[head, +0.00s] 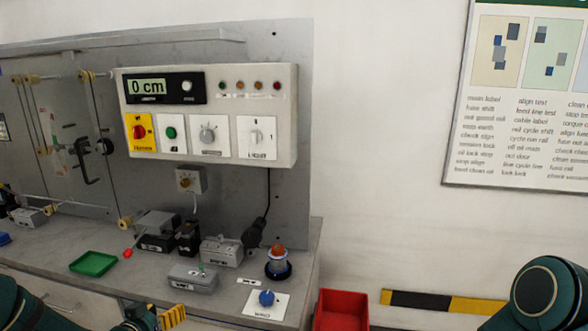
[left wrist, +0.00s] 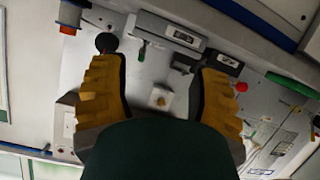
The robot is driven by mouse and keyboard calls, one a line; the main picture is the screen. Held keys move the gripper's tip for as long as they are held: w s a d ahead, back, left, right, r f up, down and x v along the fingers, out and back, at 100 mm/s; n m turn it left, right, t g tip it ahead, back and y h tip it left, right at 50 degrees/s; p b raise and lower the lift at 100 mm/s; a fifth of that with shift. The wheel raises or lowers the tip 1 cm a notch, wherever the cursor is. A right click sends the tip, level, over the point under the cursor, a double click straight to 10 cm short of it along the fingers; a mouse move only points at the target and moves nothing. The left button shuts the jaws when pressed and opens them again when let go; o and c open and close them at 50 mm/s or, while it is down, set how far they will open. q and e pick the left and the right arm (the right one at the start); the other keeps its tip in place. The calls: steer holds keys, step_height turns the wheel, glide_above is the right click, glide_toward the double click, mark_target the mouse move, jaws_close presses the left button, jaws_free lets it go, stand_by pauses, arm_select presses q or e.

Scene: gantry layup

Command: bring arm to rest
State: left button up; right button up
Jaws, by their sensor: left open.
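My left gripper (head: 172,316) shows at the bottom of the head view, with yellow ridged fingers in front of the bench's front edge. In the left wrist view its two fingers (left wrist: 161,80) stand wide apart with nothing between them. The control panel and a small knob box show beyond them. My left arm comes in from the lower left corner. A teal link of my right arm is in the lower right corner of the head view; the right gripper itself is hidden or out of frame.
The bench (head: 140,283) carries a green tray (head: 93,263), several grey boxes and an orange-topped beacon (head: 278,262). The control panel (head: 215,112) stands behind, its display reading 0 cm. A red bin (head: 341,312) is right of the bench. A poster hangs on the right wall.

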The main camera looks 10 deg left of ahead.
arm_select(q)
steer(key=s+d+f+g+h, duration=0.1)
steer(key=s+d+f+g, duration=0.15)
steer(key=d+f, duration=0.4)
steer(key=s+d+f+g+h, duration=0.1)
steer(key=d+f+g, duration=0.2)
steer(key=d+f, duration=0.4)
steer(key=s+d+f+g, duration=0.3)
steer(key=s+d, duration=0.4)
steer(key=s+d+f+g, duration=0.3)
steer(key=s+d+f, duration=0.1)
steer(key=s+d, duration=0.2)
steer(key=shift+s+d+g+h, duration=0.3)
steer(key=shift+s+d+g, duration=0.1)
steer(key=shift+s, duration=0.5)
